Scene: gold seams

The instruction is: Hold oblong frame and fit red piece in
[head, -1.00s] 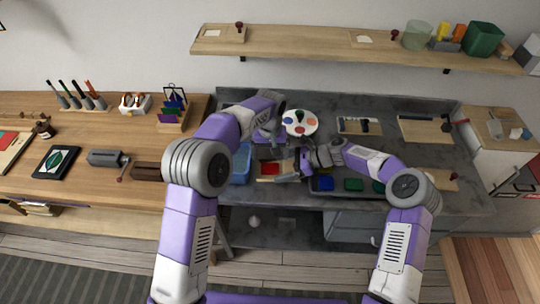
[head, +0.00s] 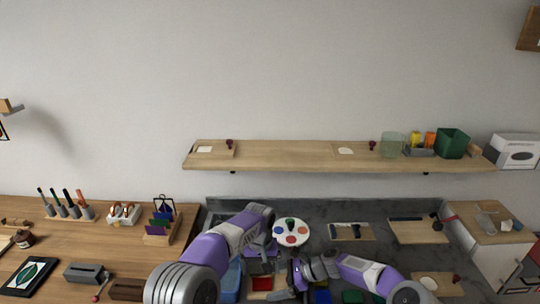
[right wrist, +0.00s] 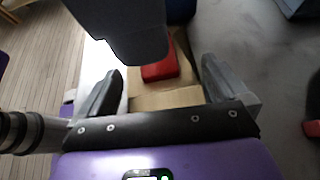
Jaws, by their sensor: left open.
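The red piece (head: 262,284) shows low in the head view, over a tan wooden part that I take for the oblong frame (head: 261,295). In the right wrist view the red piece (right wrist: 160,70) lies against the tan frame (right wrist: 165,101), partly covered by a dark grey part from above. My left gripper (head: 267,247) is open, above and behind the red piece; its tips are hard to see. My right gripper (right wrist: 163,85) has its fingers wide apart on either side of the tan frame. I cannot tell whether they press on it.
A round palette (head: 291,233) with coloured spots stands behind the grippers. A blue tray (head: 231,282) is at the left. Wooden boards (head: 351,232) lie farther back on the grey bench. A wall shelf (head: 300,155) runs above. A wooden bench (head: 130,260) with tools is at the left.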

